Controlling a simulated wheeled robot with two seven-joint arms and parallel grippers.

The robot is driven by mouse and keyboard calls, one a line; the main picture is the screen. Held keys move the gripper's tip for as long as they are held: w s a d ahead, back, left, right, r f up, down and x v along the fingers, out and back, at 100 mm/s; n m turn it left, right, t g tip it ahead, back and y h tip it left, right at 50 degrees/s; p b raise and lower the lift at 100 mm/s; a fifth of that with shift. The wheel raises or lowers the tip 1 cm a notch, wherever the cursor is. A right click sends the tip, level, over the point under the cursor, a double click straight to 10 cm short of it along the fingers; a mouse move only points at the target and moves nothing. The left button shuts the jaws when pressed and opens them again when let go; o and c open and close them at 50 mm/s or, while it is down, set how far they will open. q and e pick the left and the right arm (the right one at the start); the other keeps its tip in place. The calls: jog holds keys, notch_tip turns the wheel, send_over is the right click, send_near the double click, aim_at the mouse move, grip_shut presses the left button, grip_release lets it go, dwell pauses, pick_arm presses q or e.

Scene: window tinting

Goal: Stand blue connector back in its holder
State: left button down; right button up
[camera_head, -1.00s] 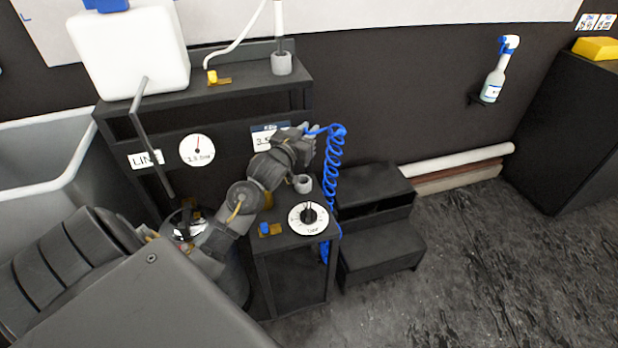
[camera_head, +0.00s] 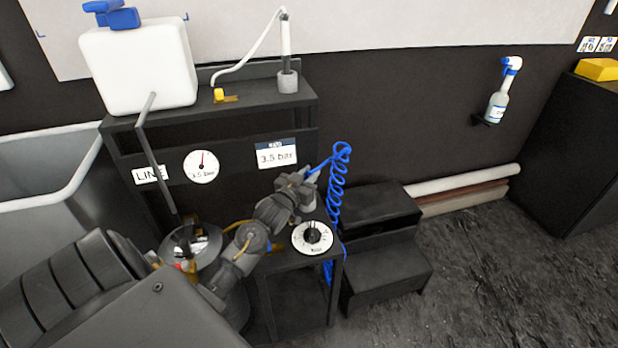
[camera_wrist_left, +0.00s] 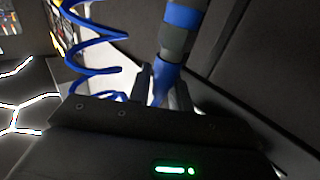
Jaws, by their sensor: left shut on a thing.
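In the left wrist view the connector (camera_wrist_left: 178,40) is a blue and grey cylinder between the fingers (camera_wrist_left: 163,88). The coiled blue hose (camera_head: 336,190) hangs beside the gripper and also shows in the left wrist view (camera_wrist_left: 95,50). The grey cup holder on the small stand is hidden behind my gripper now, so I cannot tell whether the connector is inside it. My right gripper is not in view.
A round white dial (camera_head: 312,238) with a black knob sits close to the gripper on the stand. Black steps (camera_head: 385,275) stand to the right. A pressure gauge (camera_head: 201,167) and a 3.5 bar sign (camera_head: 276,154) are behind. The floor at right is clear.

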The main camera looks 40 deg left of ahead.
pick_arm(q)
jog(key=shift+f, duration=0.3)
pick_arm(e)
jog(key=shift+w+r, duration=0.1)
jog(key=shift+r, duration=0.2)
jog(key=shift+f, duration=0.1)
pick_arm(q)
jog(key=shift+f, duration=0.15)
jog(key=c, duration=1.3)
grip_release()
